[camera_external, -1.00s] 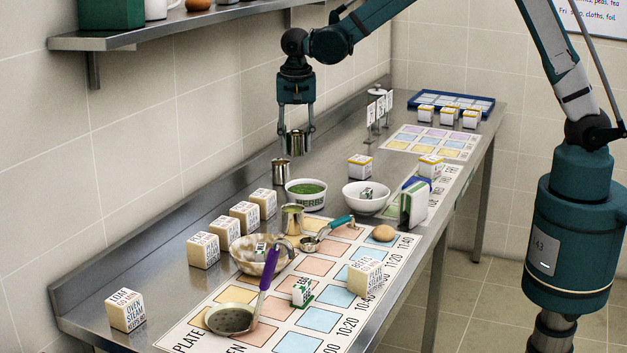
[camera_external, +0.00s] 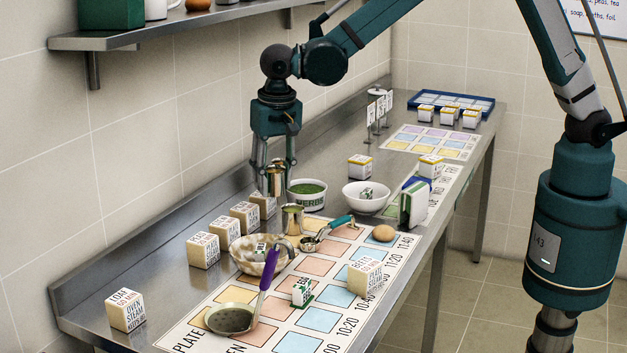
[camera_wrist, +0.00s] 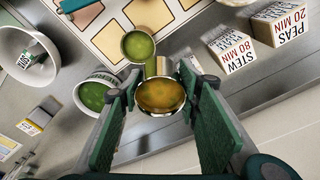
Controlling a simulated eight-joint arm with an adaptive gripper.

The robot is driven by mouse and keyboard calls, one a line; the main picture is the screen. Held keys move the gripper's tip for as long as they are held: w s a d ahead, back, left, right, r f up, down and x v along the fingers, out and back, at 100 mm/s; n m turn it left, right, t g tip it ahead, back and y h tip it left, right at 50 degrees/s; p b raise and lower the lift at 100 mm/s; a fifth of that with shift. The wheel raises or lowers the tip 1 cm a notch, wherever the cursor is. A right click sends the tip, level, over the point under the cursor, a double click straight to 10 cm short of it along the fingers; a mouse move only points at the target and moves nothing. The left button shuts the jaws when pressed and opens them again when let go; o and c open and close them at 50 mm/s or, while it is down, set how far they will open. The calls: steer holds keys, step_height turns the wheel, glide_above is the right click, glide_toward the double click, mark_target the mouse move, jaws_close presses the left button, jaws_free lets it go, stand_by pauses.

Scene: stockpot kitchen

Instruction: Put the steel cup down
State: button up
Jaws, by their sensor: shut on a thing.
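My gripper (camera_external: 275,172) is shut on a steel cup (camera_external: 277,182), low over the counter between the herbs bowl and the row of labelled boxes. In the wrist view the held cup (camera_wrist: 161,96) is between the fingers, with its amber inside facing the camera. I cannot tell whether its base touches the counter. A second steel cup with green inside (camera_wrist: 138,46) stands close to it; it also shows in the external view (camera_external: 292,219). Another steel shape (camera_wrist: 187,76) shows partly behind the held cup; the cup seen there earlier is mostly hidden.
The herbs bowl (camera_external: 307,194) is right of my gripper, and a white bowl (camera_external: 365,198) is beyond it. Labelled boxes (camera_external: 226,231) stand to the left. Bare counter (camera_external: 165,270) shows further left.

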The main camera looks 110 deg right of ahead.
steer(key=w+a+n, duration=0.1)
steer(key=a, duration=0.6)
steer(key=w+a+n, duration=0.1)
steer(key=w+a, duration=0.1)
steer(key=a, duration=0.6)
steer(key=w+a+n+p, duration=0.1)
steer(key=a+n, duration=0.1)
steer(key=a, duration=0.6)
steer(key=shift+w+t, duration=0.3)
steer(key=shift+w, duration=0.05)
steer(key=s+a+n, duration=0.1)
steer(key=a+n, duration=0.3)
steer(key=a, duration=1.9)
steer(key=shift+s+y+p, duration=0.3)
steer(key=shift+s+p, duration=0.05)
glide_above(329, 334)
steer(key=shift+s+a+f, duration=0.1)
steer(key=shift+f, duration=1.45)
steer(key=shift+s+f, duration=0.1)
steer(key=shift+f, duration=1.45)
steer(key=shift+f, duration=1.85)
steer(key=shift+f+b, duration=0.2)
steer(key=shift+b, duration=0.15)
